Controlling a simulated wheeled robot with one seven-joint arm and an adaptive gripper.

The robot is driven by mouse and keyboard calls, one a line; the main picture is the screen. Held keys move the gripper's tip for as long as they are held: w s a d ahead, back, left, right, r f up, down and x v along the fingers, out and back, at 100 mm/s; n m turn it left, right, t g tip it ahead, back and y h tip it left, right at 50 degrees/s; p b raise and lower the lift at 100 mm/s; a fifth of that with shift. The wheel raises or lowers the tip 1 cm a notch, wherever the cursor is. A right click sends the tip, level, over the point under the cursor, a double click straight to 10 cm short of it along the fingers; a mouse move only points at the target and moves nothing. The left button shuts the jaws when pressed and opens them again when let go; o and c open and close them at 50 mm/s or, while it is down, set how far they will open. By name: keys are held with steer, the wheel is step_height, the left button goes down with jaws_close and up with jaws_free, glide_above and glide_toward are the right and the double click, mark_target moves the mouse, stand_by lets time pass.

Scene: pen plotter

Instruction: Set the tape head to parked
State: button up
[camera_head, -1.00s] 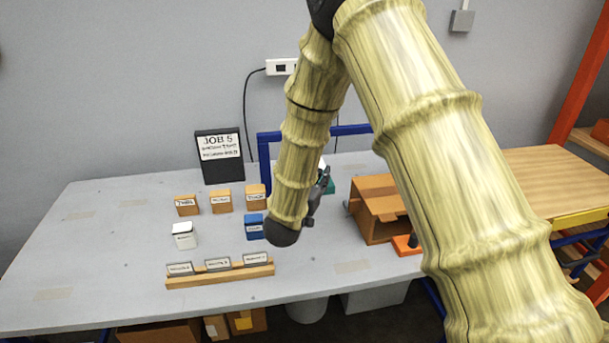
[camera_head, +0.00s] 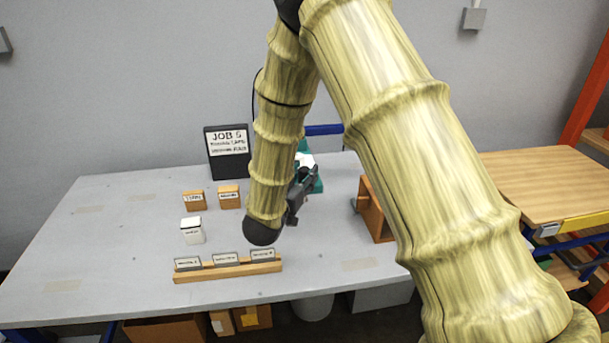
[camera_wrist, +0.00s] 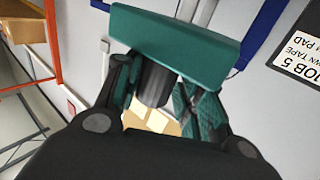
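A teal device (camera_head: 314,181), which I take to be the tape head, stands on the grey table, partly hidden behind my arm. In the wrist view its teal bar (camera_wrist: 175,35) crosses just beyond my gripper, with a dark rounded part below it. My gripper (camera_head: 299,192) is beside the device in the head view, pointing toward it. In the wrist view the fingers (camera_wrist: 158,92) stand apart, with the dark part showing between them. I cannot tell whether they touch it. The head's setting cannot be read.
A black JOB 5 sign (camera_head: 228,166) stands at the back. Labelled orange blocks (camera_head: 194,200), a white block (camera_head: 192,231) and a wooden rack (camera_head: 228,271) with labelled cards lie left of my gripper. An open brown box (camera_head: 376,212) is to the right. The table's left side is clear.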

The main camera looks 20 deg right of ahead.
steer(key=shift+o, duration=0.6)
steer(key=shift+a, duration=0.15)
steer(key=shift+d, duration=0.2)
steer(key=shift+s, duration=0.1)
steer(key=v, duration=1.2)
